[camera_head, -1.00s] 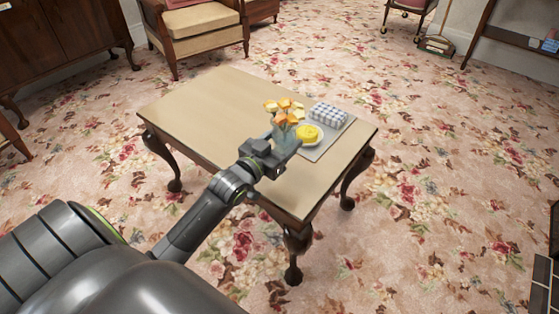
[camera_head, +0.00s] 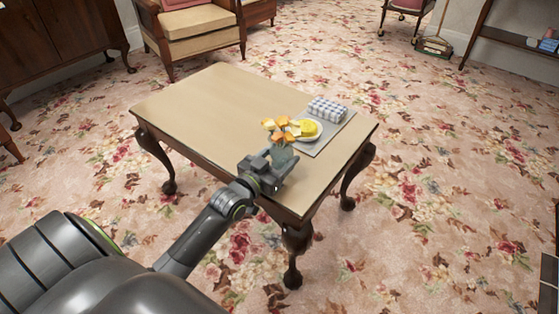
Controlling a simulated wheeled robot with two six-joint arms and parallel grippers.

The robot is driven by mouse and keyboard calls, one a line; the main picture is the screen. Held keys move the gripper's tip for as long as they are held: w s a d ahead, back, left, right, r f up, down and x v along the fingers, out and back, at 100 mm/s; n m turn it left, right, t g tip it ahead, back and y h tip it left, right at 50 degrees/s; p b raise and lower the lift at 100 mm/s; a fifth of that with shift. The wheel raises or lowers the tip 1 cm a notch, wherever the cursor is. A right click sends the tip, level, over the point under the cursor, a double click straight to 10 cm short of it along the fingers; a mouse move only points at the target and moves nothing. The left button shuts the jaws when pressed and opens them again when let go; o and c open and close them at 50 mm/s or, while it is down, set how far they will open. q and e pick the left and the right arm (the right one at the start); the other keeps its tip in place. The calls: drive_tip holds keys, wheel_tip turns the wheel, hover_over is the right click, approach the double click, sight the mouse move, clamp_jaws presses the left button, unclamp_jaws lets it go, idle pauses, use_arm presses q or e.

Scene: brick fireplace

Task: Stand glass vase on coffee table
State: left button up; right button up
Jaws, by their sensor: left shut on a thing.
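The glass vase (camera_head: 284,156) with orange and yellow flowers (camera_head: 281,128) is above or at the right front part of the coffee table (camera_head: 215,110). My left gripper (camera_head: 277,172) is shut on the vase from the near side, and its fingers hide much of the glass. The vase looks about upright. I cannot tell whether its base touches the tabletop. My right gripper is out of the picture.
A grey mat (camera_head: 338,138) on the table's right side bears a plate with a yellow item (camera_head: 307,129) and a checked cloth (camera_head: 327,109), close behind the vase. The table's left and middle are bare. An armchair (camera_head: 193,35) stands behind.

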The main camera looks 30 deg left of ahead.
use_arm(q)
drive_tip(key=shift+r, duration=0.15)
drive_tip(key=o, duration=1.2)
drive_tip(key=shift+f, duration=0.2)
drive_tip(key=shift+s+r, duration=0.1)
drive_tip(key=shift+r, duration=0.05)
